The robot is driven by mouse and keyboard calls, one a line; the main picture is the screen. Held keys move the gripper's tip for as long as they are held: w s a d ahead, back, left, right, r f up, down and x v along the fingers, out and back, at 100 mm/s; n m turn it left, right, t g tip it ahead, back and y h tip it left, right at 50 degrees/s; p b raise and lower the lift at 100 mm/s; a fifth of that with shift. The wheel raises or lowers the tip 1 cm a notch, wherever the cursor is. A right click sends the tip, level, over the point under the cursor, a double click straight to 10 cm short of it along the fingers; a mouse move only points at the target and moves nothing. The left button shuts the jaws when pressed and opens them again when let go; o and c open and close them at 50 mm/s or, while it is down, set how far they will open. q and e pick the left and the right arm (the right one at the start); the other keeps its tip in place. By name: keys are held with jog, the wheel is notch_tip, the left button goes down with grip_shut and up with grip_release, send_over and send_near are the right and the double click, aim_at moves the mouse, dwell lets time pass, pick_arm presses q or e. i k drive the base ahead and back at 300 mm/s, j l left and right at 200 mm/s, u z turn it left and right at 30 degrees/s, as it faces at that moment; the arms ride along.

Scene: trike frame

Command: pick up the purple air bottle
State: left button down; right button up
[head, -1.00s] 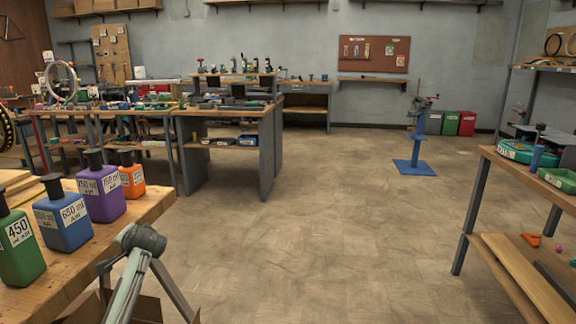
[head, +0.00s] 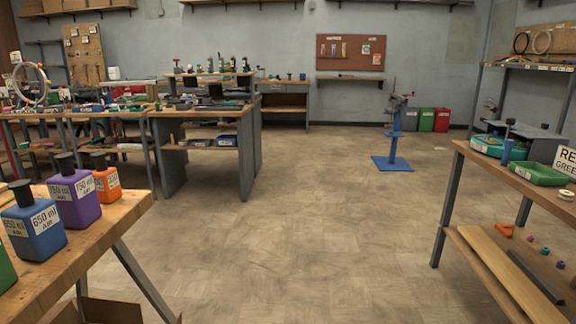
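The purple air bottle (head: 75,199) stands upright on the wooden bench (head: 100,232) at the left, with a black cap and a white label that reads 750 ml AIR. A blue bottle (head: 34,228) labelled 650 ml AIR stands nearer, to its left. A smaller orange bottle (head: 107,181) stands just behind it to the right. Part of a green bottle (head: 5,270) shows at the left edge. Neither of my grippers is in view, and nothing is holding the purple bottle.
Open floor (head: 300,240) lies between the left bench and a wooden workbench (head: 500,170) at the right. A cardboard box (head: 105,310) sits under the left bench. A blue stand (head: 393,140) and a grey-legged workbench (head: 210,115) are farther back.

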aim_at(74, 192)
jog(key=u, duration=1.7)
jog(key=l+u, duration=1)
jog(key=l, duration=0.3)
jog(key=k+l+u, duration=0.1)
jog(key=l, duration=0.3)
jog(key=k+l+u, duration=0.1)
jog(key=l, duration=0.35)
jog(key=k+l, duration=0.1)
jog(key=l, duration=0.25)
jog(key=k+l, duration=0.1)
jog(key=l, duration=0.3)
jog(key=k+l+u, duration=0.1)
jog(key=l, duration=0.25)
